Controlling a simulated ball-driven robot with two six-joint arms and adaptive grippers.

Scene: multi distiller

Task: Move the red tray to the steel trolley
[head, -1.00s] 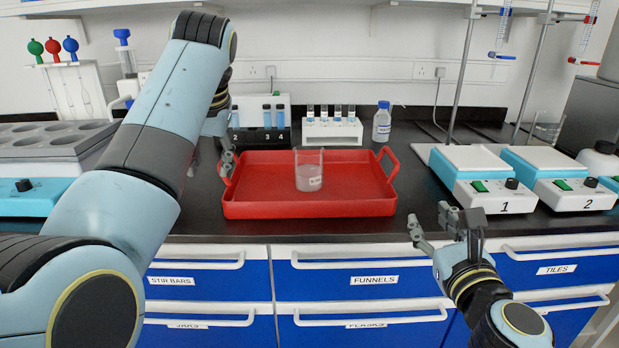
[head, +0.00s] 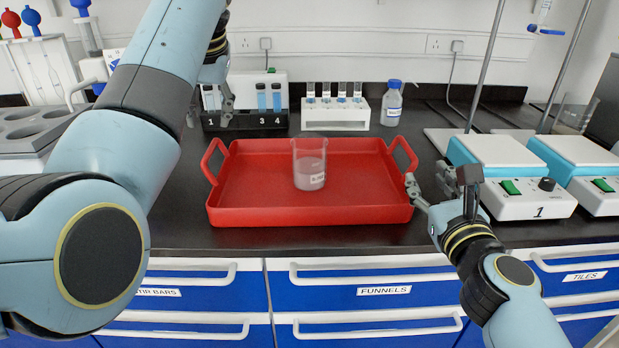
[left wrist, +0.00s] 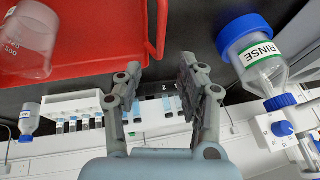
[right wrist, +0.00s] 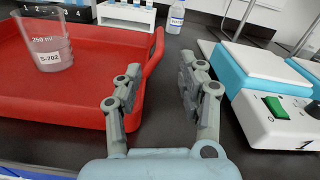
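The red tray (head: 250,207) lies on the dark bench, with a raised handle at each end. It holds a glass beaker (head: 309,165) with a white label. My left gripper (head: 210,112) is open and empty, behind the tray's left handle by the tube rack. In the left wrist view, the tray (left wrist: 100,45) and its handle lie just left of the open fingers (left wrist: 160,80). My right gripper (head: 427,180) is open and empty beside the tray's front right corner. In the right wrist view the tray (right wrist: 60,98) is left of its fingers. No steel trolley is in view.
A blue-capped bottle (head: 392,103) and a white vial rack (head: 336,114) stand behind the tray. A numbered tube rack (head: 245,121) is behind its left side. A hotplate (head: 520,195) stands to the right. A rinse bottle (left wrist: 250,50) is close to my left gripper.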

